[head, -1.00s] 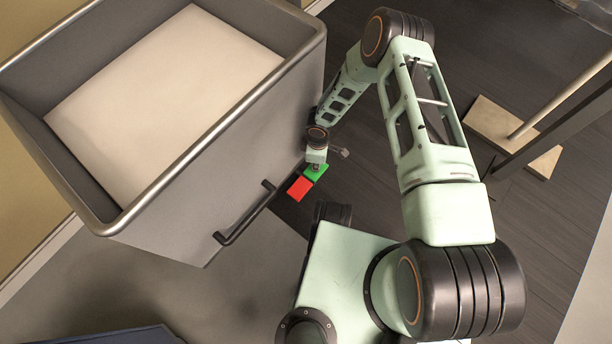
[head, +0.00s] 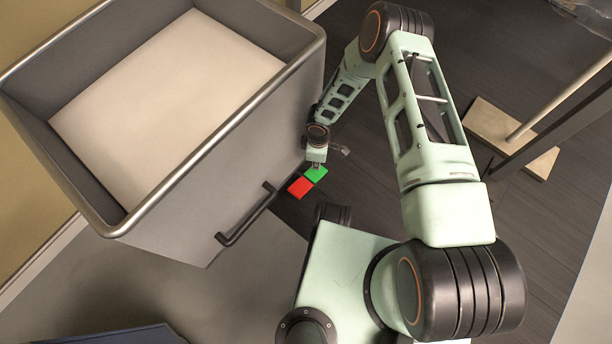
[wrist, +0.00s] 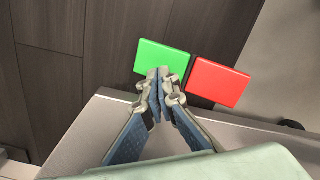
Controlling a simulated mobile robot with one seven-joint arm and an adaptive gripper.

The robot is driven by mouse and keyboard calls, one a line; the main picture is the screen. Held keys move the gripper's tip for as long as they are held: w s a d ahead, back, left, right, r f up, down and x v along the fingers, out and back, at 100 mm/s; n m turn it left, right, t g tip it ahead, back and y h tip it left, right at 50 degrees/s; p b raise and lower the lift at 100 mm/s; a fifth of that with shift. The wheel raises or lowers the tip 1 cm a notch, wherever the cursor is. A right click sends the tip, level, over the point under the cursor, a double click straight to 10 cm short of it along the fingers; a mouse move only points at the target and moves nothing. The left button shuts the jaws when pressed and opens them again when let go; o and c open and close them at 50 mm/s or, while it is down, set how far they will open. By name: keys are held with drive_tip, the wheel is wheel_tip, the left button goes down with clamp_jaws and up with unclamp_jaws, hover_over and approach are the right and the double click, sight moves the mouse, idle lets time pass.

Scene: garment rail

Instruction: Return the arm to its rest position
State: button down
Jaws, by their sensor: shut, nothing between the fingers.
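My gripper (wrist: 160,82) is shut and empty in the wrist view, with its two fingertips together. In the head view my arm reaches up and bends back down beside the grey bin (head: 215,138), and the gripper end (head: 316,165) is small and partly hidden there. A green block (head: 316,174) and a red block (head: 300,187) lie side by side just past the fingertips. In the wrist view the green block (wrist: 162,58) is directly beyond the fingertips and the red block (wrist: 218,82) is to the right. I cannot tell whether the fingers touch the green one.
The bin has a dark handle (head: 245,215) on its near side and a pale bottom. A rail stand with a wooden base (head: 490,125) and upright pole is at the right. The dark wood floor (head: 400,200) between them is mostly open.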

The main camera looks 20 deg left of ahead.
wheel_tip(320, 180, up, 4)
drive_tip(key=shift+f+p, duration=0.1)
drive_tip(key=shift+p, duration=0.85)
